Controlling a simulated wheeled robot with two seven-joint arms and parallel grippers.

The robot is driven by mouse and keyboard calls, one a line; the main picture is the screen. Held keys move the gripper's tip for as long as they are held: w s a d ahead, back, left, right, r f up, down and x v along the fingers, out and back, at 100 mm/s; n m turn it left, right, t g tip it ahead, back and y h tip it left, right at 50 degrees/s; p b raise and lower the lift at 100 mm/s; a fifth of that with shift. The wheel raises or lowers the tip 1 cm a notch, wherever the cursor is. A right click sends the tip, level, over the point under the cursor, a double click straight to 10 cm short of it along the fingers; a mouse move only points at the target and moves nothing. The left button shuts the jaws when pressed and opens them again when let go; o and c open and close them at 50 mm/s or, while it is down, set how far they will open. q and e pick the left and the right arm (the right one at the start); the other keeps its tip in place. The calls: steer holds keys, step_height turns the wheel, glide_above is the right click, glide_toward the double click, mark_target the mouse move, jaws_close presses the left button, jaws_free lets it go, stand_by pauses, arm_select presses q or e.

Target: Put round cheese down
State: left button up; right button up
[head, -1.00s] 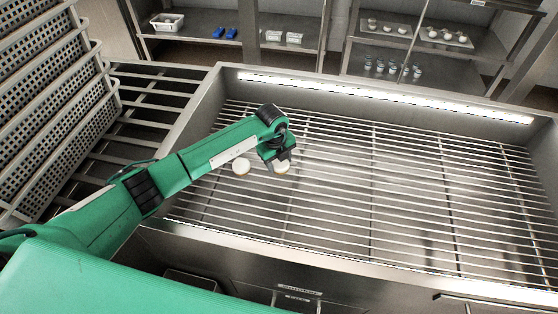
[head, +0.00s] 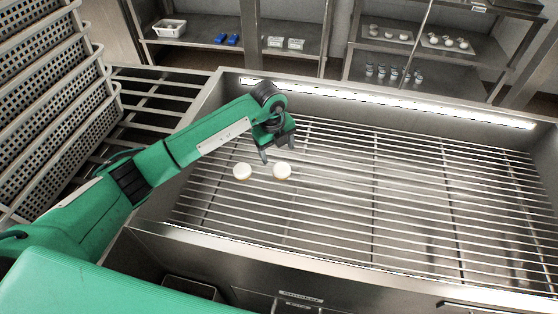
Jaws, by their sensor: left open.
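Two round white cheeses lie side by side on the wire rack (head: 400,190) of a steel basin. One round cheese (head: 242,171) is on the left and the other round cheese (head: 282,171) is a little to its right, with a gap between them. My left gripper (head: 277,154) is open and empty, just above and behind the cheeses in the head view, its fingers apart from both. My right gripper is not in view.
Stacked perforated baskets (head: 50,110) stand at the left beside a slatted shelf (head: 150,108). The basin's raised steel rim (head: 300,255) surrounds the rack. The rack's right side is clear. Shelves with small items (head: 285,43) stand at the back.

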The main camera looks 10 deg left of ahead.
arm_select(q)
step_height(320, 180, up, 3)
steer(key=shift+s+a+r, duration=0.1)
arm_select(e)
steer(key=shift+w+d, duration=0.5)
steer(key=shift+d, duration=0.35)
